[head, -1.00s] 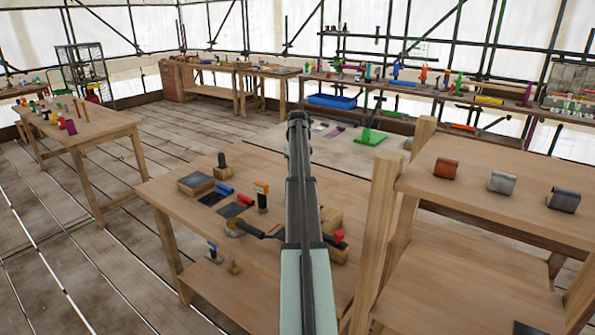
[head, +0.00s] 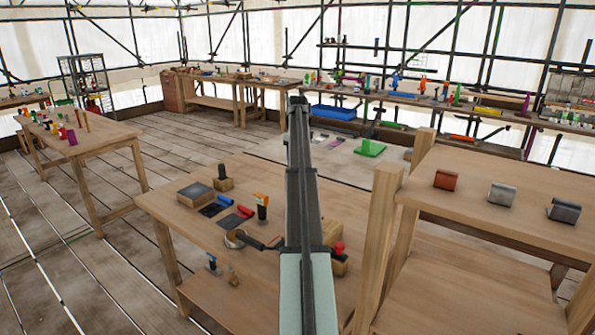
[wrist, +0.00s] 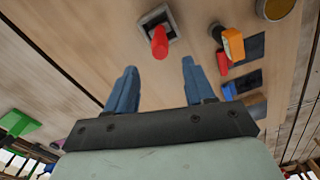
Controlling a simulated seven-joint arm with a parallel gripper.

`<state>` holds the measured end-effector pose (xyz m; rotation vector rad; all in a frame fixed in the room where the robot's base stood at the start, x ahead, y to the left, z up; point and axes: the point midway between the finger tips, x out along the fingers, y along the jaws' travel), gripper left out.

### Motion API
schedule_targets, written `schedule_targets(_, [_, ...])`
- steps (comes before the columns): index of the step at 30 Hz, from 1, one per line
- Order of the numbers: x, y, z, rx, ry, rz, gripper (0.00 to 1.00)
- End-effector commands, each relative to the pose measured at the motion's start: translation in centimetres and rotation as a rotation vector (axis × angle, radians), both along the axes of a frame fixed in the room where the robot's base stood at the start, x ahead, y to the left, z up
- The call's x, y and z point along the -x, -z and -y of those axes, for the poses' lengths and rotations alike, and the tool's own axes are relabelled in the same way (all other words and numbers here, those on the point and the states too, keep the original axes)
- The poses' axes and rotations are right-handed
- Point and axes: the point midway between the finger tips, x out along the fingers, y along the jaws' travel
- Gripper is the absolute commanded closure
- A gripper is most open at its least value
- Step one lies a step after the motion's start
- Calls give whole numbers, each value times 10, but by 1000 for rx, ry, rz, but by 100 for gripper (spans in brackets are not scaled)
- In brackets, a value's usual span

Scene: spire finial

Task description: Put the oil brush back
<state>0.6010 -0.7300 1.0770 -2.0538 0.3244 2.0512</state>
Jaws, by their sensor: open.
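My gripper (wrist: 158,65) is open in the wrist view, its two blue fingers apart with nothing between them. A red-handled tool (wrist: 159,42) stands in a square block (wrist: 152,20) just beyond the fingertips, apart from them. In the head view its red top (head: 338,248) shows right of my arm, which hides part of the block. No item is clearly recognisable as the oil brush. An orange-topped dark tool (head: 262,205) stands upright on the workbench (head: 170,205); it also shows in the wrist view (wrist: 233,43). My gripper fingers are hidden in the head view.
A round tin (head: 234,239) with a dark handle lies left of my arm. Blue and red rollers (head: 224,200) lie near dark pads. A wooden post (head: 378,240) and a raised shelf (head: 480,220) with several curved pieces stand at right.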

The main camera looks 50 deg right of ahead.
Motion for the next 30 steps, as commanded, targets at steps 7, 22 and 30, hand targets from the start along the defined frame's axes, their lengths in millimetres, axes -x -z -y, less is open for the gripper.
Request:
schedule_targets(7, [0, -23, 0, 0, 0, 0, 47])
schedule_targets(22, [0, -25, 0, 0, 0, 0, 47])
schedule_targets(30, [-11, -22, -6, 0, -11, 27, 47])
